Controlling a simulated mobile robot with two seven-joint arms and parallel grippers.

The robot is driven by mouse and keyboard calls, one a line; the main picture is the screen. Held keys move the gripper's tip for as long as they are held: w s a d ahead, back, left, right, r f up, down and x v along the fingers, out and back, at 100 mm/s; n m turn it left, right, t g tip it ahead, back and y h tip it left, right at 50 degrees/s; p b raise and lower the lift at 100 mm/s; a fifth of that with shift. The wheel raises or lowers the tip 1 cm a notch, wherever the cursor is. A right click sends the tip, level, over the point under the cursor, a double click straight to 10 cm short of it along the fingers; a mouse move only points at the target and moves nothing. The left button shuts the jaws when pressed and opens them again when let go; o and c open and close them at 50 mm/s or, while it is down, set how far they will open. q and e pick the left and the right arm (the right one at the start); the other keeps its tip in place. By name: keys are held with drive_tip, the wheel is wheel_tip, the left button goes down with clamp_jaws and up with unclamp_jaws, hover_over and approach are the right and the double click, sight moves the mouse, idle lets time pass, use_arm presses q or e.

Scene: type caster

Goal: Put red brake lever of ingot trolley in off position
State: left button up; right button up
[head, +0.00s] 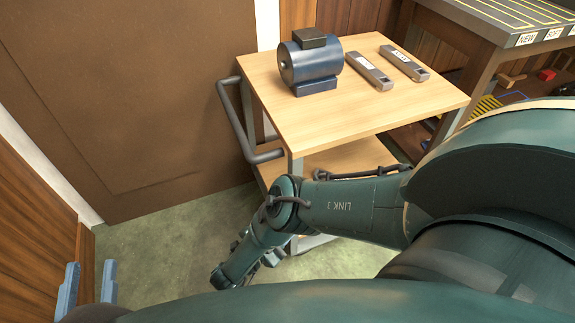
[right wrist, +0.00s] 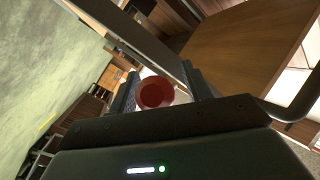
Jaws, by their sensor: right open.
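The trolley (head: 350,115) has a pale wooden top and a grey push handle on its left side. In the head view its casters and brake lever are hidden by my right arm. In the right wrist view a round red part (right wrist: 157,93), which looks like the brake lever, lies between the two fingers of my right gripper (right wrist: 160,88). These fingers are apart, with the red part in the gap; I cannot tell whether they touch it. My left gripper (head: 90,283) is at the lower left of the head view, its blue fingers apart and empty, away from the trolley.
A blue motor (head: 312,62) and two metal ingots (head: 369,71) lie on the trolley top. A brown door (head: 120,100) stands behind at the left. A workbench (head: 500,25) is at the back right. Green floor (head: 160,255) is clear left of the trolley.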

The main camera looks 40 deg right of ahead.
clamp_jaws()
idle(0.5)
